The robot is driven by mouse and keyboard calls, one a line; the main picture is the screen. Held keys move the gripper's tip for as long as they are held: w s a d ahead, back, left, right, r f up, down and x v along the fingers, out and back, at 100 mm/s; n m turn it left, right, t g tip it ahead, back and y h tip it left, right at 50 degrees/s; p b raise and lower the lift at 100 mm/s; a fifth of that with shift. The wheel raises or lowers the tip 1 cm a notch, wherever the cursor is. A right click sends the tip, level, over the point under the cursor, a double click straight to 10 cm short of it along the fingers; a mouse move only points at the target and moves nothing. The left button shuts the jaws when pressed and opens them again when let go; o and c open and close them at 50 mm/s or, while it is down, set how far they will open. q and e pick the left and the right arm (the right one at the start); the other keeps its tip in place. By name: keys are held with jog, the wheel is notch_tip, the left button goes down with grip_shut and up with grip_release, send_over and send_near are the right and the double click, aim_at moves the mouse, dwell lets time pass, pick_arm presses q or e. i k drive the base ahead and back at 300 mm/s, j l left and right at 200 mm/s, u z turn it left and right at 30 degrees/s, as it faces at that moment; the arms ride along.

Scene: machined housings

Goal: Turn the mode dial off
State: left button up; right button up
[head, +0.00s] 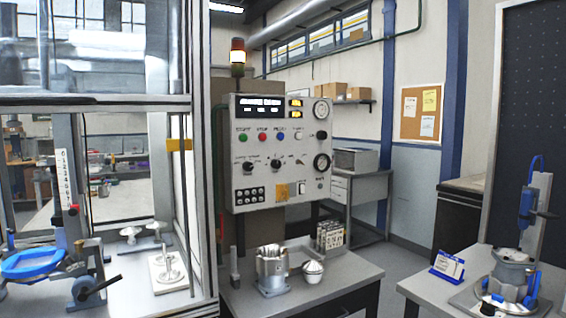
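A light grey control panel (278,190) stands upright in the middle of the head view. Across its centre is a row of dark knobs: a left knob (248,166), a middle knob (276,163) and a small right switch (300,161). Their labels are too small to read, so I cannot tell which is the mode dial or where it points. Above them are green, red and blue buttons and a lit display (262,104). Neither of my grippers shows in the view.
Below the panel, a bench (325,297) carries a machined housing (271,270) and a small metal part (313,272). A framed glass enclosure (205,200) stands close on the left. A right table (430,292) holds a blue-and-grey fixture (512,275) and a blue card stand (447,266).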

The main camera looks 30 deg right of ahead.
aim_at(248, 166)
jog(key=i+l+z, duration=0.1)
jog(key=l, duration=0.3)
jog(key=i+l+z, duration=0.1)
jog(key=i+l, duration=0.15)
jog(key=l, duration=0.15)
jog(key=i+l+z, duration=0.1)
jog(key=l, duration=0.3)
jog(key=i, duration=0.05)
